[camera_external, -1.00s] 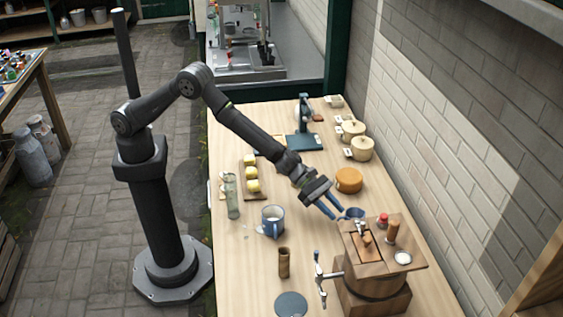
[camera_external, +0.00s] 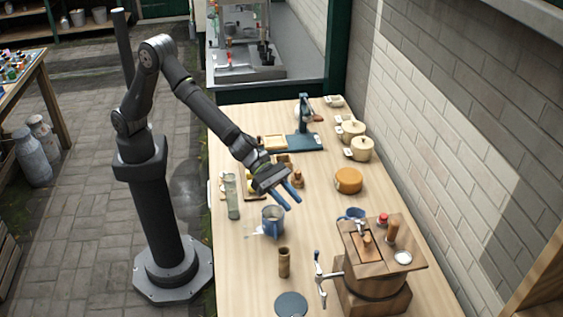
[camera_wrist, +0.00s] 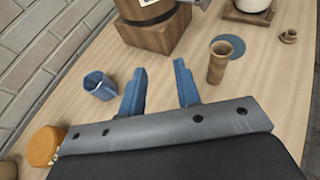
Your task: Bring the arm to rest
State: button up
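My gripper (camera_external: 293,196) is above the middle of the table, over the area behind the enamel mug (camera_external: 272,221). Its two blue fingers stand apart with nothing between them; the wrist view also shows the open fingers (camera_wrist: 160,88). The wooden churn (camera_external: 373,275) stands at the near right of the table, apart from my gripper. A small blue cup (camera_external: 352,213) sits beside the churn and shows left of the fingers in the wrist view (camera_wrist: 100,86).
A wooden cup (camera_external: 284,262) and a blue-grey disc (camera_external: 291,305) are near the front. An orange cheese wheel (camera_external: 348,180), lidded pots (camera_external: 361,148) and a blue stand (camera_external: 304,140) are farther back. A glass (camera_external: 232,196) stands at the left edge. The brick wall bounds the right.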

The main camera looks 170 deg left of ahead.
jog(key=s+d+r, duration=0.2)
jog(key=s+d, duration=0.1)
jog(key=d, duration=0.4)
jog(key=s+d+r+h, duration=0.1)
jog(key=s+d+r, duration=0.1)
jog(key=d, duration=0.6)
jog(key=s+d+r+m+t, duration=0.1)
jog(key=s+d, duration=0.3)
jog(key=d, duration=0.3)
jog(key=shift+s+d+r+h, duration=0.15)
jog(key=shift+s+r+h, duration=0.15)
jog(key=shift+r, duration=0.1)
jog(key=shift+o, duration=0.2)
